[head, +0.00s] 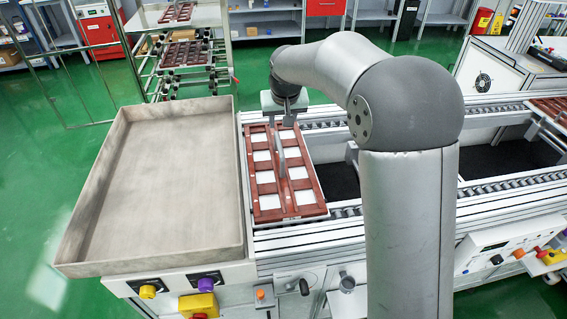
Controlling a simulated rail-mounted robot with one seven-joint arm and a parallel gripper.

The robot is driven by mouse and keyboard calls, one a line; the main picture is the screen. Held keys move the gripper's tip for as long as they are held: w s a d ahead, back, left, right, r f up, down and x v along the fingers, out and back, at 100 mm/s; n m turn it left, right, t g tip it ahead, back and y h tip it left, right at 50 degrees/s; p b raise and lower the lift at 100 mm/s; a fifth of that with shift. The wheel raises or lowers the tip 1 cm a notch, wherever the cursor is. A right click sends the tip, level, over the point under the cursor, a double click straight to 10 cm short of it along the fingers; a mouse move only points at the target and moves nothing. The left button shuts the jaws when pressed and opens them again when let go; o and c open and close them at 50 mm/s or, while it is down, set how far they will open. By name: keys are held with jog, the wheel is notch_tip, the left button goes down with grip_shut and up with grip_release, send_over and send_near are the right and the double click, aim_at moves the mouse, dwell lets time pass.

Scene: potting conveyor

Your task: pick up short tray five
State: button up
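A reddish-brown tray (268,214) with pale rectangular cells lies on the conveyor, just right of the big grey bin. My gripper (281,160) is over the middle of this tray, with a thin grey finger-like part reaching down to its centre bar. The fingertips are too small and overlapped to show whether they are open or closed, or whether they touch the tray. No number on the tray is readable, so I cannot tell whether it is short tray five.
An empty grey bin (165,185) stands left of the tray. Another reddish-brown tray (548,112) lies at the conveyor's far right. A wheeled rack behind holds more trays (186,53). Control knobs and a yellow button box (198,303) line the front edge.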

aim_at(279, 143)
jog(key=x, duration=0.9)
jog(key=shift+f+p, duration=0.2)
jog(key=shift+p, duration=0.15)
jog(key=shift+s+p+x, duration=0.2)
jog(key=shift+p+x, duration=0.25)
jog(key=shift+x, duration=2.3)
jog(key=shift+a+f, duration=0.1)
jog(key=shift+f+b, duration=0.25)
jog(key=shift+b, duration=0.1)
jog(key=shift+c, duration=0.3)
grip_shut()
